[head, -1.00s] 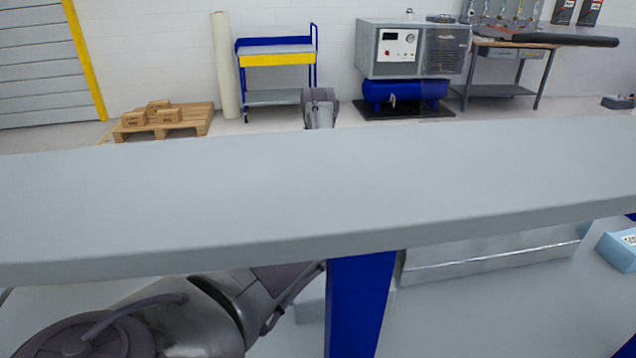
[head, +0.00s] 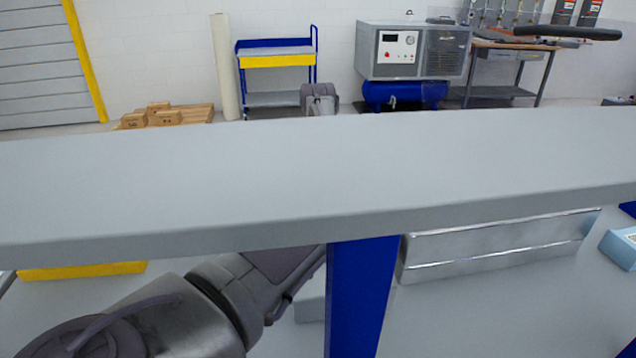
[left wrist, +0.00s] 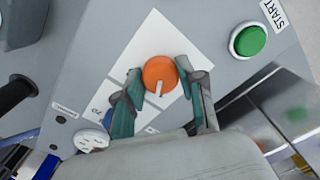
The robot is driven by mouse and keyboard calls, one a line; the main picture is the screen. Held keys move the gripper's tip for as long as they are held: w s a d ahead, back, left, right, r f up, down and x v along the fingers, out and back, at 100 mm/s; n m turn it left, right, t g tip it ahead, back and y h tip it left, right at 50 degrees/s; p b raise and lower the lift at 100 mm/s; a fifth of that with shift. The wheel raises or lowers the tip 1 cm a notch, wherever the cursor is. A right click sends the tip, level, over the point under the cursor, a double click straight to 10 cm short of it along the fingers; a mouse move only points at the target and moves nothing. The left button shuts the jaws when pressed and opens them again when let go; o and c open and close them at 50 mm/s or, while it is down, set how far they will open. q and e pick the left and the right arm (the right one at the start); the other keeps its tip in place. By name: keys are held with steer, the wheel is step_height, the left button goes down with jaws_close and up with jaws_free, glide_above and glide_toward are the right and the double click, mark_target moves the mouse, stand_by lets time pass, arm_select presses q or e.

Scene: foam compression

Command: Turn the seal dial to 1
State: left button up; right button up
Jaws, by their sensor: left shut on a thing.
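The orange round dial (left wrist: 160,74) sits on a white label plate on a grey panel in the left wrist view. Its white pointer mark is toward the bottom of the picture. My left gripper (left wrist: 163,92) is shut on the dial, with one teal-padded finger on each side. The printed marks around the dial are partly covered by the fingers and too small to read surely. In the head view the grey shelf hides the dial and my left gripper. My right gripper is in neither view.
A green START button (left wrist: 248,40) is right of the dial, and a black handle (left wrist: 16,94) is at the left. In the head view a wide grey shelf (head: 300,180) crosses the picture above a blue post (head: 358,300). A silver metal block (head: 500,247) is below it.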

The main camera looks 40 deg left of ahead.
arm_select(q)
steer(key=shift+n, duration=1.5)
steer(key=o, duration=1.1)
steer(key=shift+o, duration=0.2)
step_height(320, 180, up, 12)
